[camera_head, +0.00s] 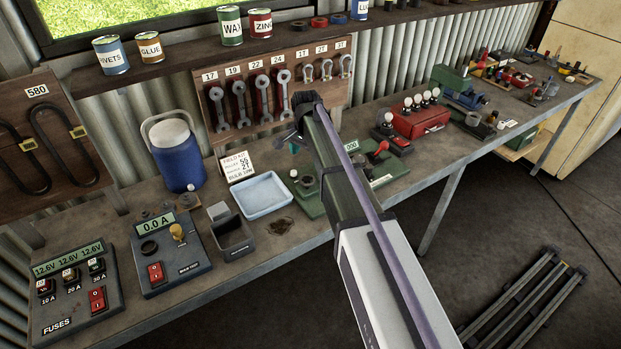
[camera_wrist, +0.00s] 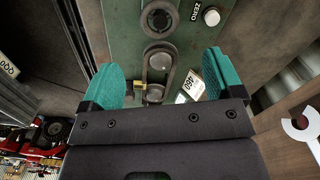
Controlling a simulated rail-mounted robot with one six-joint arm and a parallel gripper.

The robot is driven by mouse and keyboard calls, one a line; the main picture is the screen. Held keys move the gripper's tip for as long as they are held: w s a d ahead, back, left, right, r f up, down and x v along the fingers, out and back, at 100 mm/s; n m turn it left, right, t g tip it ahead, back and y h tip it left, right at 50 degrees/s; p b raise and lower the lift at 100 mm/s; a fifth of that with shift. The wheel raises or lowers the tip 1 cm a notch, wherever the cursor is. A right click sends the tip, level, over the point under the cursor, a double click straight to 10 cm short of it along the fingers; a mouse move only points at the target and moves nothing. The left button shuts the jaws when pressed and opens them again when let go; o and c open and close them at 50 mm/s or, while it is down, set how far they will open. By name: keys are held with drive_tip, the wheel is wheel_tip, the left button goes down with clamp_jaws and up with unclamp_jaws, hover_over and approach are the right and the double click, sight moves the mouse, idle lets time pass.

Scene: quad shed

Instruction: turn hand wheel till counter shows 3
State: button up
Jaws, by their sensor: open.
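A green bench machine (camera_head: 313,209) stands on the workbench, partly hidden behind my arm. A small display reading 000 (camera_head: 351,145) shows at its back, just right of the arm. A red handle (camera_head: 381,147) sits to the right. In the wrist view, the green plate (camera_wrist: 125,20) carries a dark round ring (camera_wrist: 158,18), a looped part below it and a white button (camera_wrist: 211,17) marked ZERO. Which part is the hand wheel, I cannot tell. My gripper (camera_wrist: 160,65) is open, its teal fingers on either side of the looped part, with nothing visibly held. Contact cannot be told.
A blue tray (camera_head: 263,196), a grey bin (camera_head: 233,240) and a blue jug (camera_head: 178,152) stand left of the machine. Wrenches hang on a board (camera_head: 205,97) behind. A red box (camera_head: 419,122) with bulbs stands right. The bench's front edge is mostly clear.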

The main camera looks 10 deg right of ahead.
sight(307, 179)
wheel_tip(307, 179, down, 10)
drive_tip(key=b, duration=0.9)
drive_tip(key=shift+r, duration=0.15)
drive_tip(key=c, duration=0.9)
